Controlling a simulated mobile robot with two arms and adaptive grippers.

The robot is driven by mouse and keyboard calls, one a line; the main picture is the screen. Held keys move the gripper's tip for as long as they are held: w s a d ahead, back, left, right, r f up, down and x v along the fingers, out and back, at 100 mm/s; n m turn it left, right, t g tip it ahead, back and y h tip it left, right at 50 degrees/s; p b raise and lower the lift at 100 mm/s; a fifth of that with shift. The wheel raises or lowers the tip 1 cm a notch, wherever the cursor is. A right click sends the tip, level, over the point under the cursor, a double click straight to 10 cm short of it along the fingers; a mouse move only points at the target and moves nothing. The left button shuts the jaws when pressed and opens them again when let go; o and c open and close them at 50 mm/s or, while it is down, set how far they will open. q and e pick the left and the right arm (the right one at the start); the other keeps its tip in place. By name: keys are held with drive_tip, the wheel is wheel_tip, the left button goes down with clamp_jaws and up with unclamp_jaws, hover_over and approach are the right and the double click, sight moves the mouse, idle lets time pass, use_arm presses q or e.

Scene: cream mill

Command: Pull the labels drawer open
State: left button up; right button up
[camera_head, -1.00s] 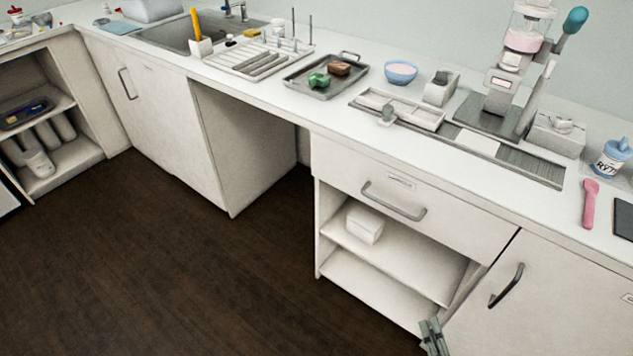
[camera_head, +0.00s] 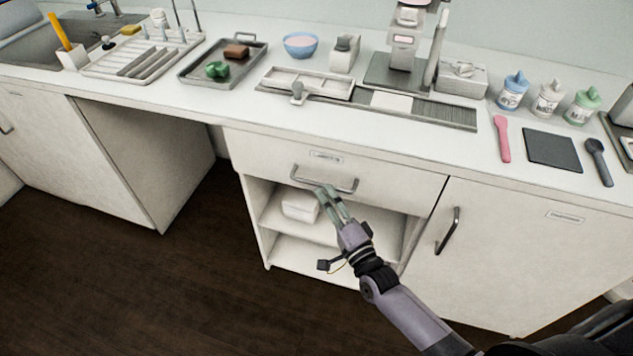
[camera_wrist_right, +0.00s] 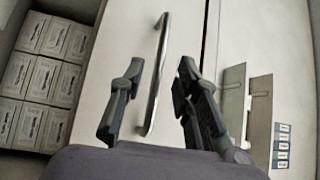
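The drawer (camera_head: 270,158) is a white front under the worktop, with a small label plate (camera_head: 325,155) too small to read. It looks shut. Its grey bar handle (camera_head: 345,188) runs across the front. In the right wrist view the handle (camera_wrist_right: 154,85) shows between the two spread fingers of my right gripper (camera_wrist_right: 160,70), with gaps on both sides. How deep the handle sits between them is hard to tell. My left gripper is out of view.
An open shelf with a white box (camera_head: 300,206) lies below the drawer. A cupboard door (camera_head: 540,240) with a dark handle (camera_head: 447,230) is to the right. The worktop above holds a tray (camera_head: 195,72), a bowl (camera_head: 300,45) and a press (camera_head: 405,50). Dark floor lies left.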

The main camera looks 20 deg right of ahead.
sight(317, 184)
drive_tip(key=shift+x, duration=2.8)
drive_tip(key=shift+c, duration=0.4)
drive_tip(key=shift+f, duration=0.1)
clamp_jaws()
